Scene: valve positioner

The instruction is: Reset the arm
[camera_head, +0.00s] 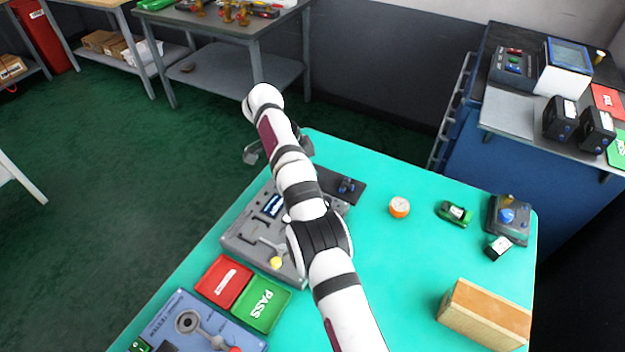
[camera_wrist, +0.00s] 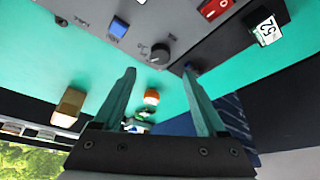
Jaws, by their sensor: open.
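My white arm with black bands stretches from the bottom edge of the head view up over the grey fixture panel (camera_head: 240,235) to the far left edge of the table. My gripper (camera_wrist: 159,70) shows in the wrist view with its two fingers spread apart and nothing between them. In the head view only parts of it show beside the arm's far end, the rest hidden behind the arm. Beyond the fingers, the wrist view shows a grey panel with a black knob (camera_wrist: 160,52), a blue button (camera_wrist: 118,28) and a red switch (camera_wrist: 215,8).
The turquoise table (camera_head: 390,265) has clear room right of my arm. On it are an orange-and-white round item (camera_head: 399,207), a green item (camera_head: 455,213), a grey device with a blue knob (camera_head: 508,218), a wooden block (camera_head: 485,315), a red tray (camera_head: 223,281) and a green PASS tray (camera_head: 262,303).

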